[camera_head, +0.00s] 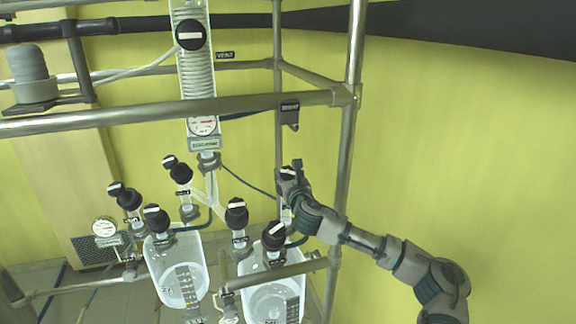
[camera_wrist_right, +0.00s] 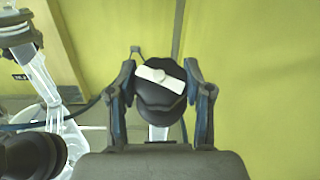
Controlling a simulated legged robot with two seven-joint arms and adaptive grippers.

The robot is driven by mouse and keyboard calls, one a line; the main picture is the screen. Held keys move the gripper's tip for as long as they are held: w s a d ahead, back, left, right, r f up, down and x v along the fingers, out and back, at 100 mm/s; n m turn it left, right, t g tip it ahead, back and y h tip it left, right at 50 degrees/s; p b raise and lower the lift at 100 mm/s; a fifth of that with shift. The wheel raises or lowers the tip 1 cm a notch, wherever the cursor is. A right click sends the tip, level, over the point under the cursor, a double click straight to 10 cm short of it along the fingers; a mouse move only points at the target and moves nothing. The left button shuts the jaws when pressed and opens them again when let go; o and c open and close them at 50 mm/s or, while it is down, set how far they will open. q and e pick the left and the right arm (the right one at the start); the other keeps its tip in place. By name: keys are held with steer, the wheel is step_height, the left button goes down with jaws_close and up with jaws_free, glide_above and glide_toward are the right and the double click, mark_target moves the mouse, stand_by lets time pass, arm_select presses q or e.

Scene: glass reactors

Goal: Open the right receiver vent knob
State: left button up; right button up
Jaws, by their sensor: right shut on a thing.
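The right receiver vent knob (camera_wrist_right: 161,86) is a round black knob with a white bar across its face. In the wrist view the bar lies near level, tilted down to the right. My right gripper (camera_wrist_right: 161,92) has one finger on each side of the knob and is shut on it. In the head view my right gripper (camera_head: 292,178) is at the top of the right receiver (camera_head: 272,300), a clear vessel with a scale strip, and mostly covers the knob. My left gripper is not in view.
Other black knobs stand close by, including one on the right receiver (camera_head: 274,236) and one left of it (camera_head: 236,212). A metal frame post (camera_head: 350,130) rises just beside my right arm. The left receiver (camera_head: 178,272) stands to the left. The yellow wall side at right is clear.

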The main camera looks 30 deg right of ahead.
steer(key=shift+d+r, duration=0.1)
steer(key=shift+r, duration=0.05)
stand_by(0.4)
steer(key=o, duration=1)
steer(key=shift+o, duration=0.8)
steer(key=shift+w+d+f+y, duration=0.1)
steer(key=shift+w+f+y, duration=0.15)
steer(key=shift+f+y, duration=0.05)
steer(key=shift+s, duration=0.35)
steer(key=v, duration=1.1)
steer(key=shift+f+n, duration=0.25)
steer(key=shift+n, duration=0.05)
